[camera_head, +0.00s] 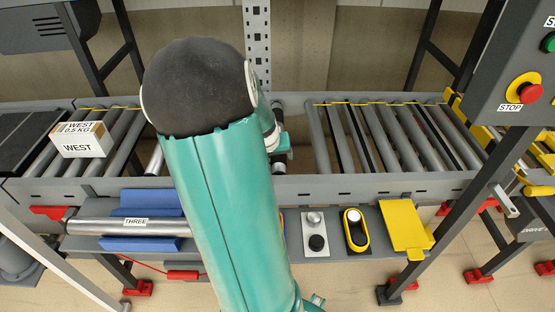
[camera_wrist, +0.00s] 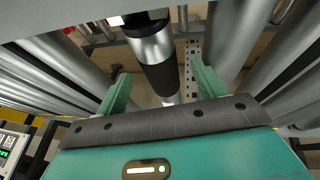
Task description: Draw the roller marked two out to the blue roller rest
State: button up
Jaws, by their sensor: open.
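My gripper (camera_wrist: 160,88) is open above the conveyor, its two green fingers apart on either side of a silver roller with black bands (camera_wrist: 152,48). The fingers do not visibly touch it. No mark shows on this roller, so I cannot tell whether it is the one marked two. In the head view my arm hides most of the gripper and the conveyor under it. The blue roller rest (camera_head: 155,202) is at the front left, below the conveyor. A silver roller labelled THREE (camera_head: 95,228) lies across it.
A carton marked WEST (camera_head: 82,140) sits on the conveyor's left part. More rollers (camera_head: 400,135) fill the right part. The front shelf holds a yellow-rimmed black item (camera_head: 355,228) and a yellow plate (camera_head: 405,226). A control box with a red STOP button (camera_head: 530,92) stands at right.

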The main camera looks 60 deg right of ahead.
aim_at(277, 159)
jog(key=shift+x, duration=1.55)
jog(key=shift+s, duration=0.1)
jog(key=shift+c, duration=0.4)
jog(key=c, duration=1.1)
jog(key=o, duration=0.6)
jog(key=shift+c, duration=0.2)
jog(key=c, duration=0.5)
jog(key=shift+r, duration=0.15)
jog(key=shift+c, duration=0.2)
